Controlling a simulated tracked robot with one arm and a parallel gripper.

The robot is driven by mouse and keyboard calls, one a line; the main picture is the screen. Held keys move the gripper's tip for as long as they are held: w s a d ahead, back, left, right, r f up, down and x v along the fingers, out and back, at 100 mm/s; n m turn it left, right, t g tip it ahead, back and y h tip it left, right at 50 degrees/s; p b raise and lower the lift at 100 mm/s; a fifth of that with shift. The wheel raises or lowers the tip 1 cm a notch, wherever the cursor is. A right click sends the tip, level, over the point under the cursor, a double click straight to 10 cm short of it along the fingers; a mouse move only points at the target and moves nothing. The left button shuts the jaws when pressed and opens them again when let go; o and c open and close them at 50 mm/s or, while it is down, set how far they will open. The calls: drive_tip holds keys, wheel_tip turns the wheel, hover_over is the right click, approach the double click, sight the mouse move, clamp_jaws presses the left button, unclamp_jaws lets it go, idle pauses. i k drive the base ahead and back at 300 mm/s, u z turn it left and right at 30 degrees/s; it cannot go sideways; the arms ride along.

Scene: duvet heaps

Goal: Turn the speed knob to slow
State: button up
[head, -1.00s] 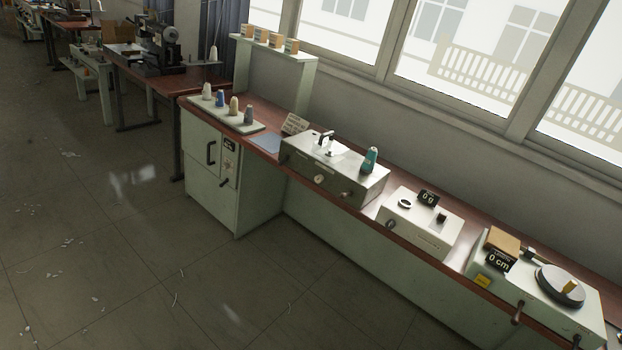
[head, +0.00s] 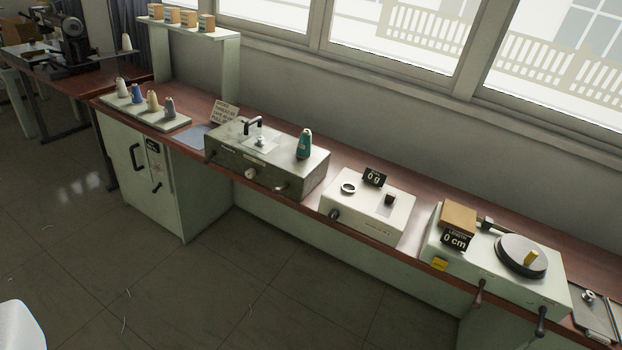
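A grey metal box (head: 268,160) stands on the long bench, with a small arm and a green cone on its top. Its front carries a round pale knob (head: 250,174) with smaller handles to the left and right of it. The labels are too small to read, so I cannot tell which one is the speed knob or how it is set. My gripper is not in view.
A white scale (head: 368,208) reading 0 g and a length winder (head: 500,262) reading 0 cm stand farther right on the bench. Thread cones on a tray (head: 146,122) stand left. A white rounded shape (head: 18,328), unidentified, enters bottom left. The floor before the bench looks clear.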

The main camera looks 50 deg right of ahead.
sight(250, 174)
drive_tip(key=z, duration=0.4)
drive_tip(key=i, duration=2)
drive_tip(key=z, duration=0.65)
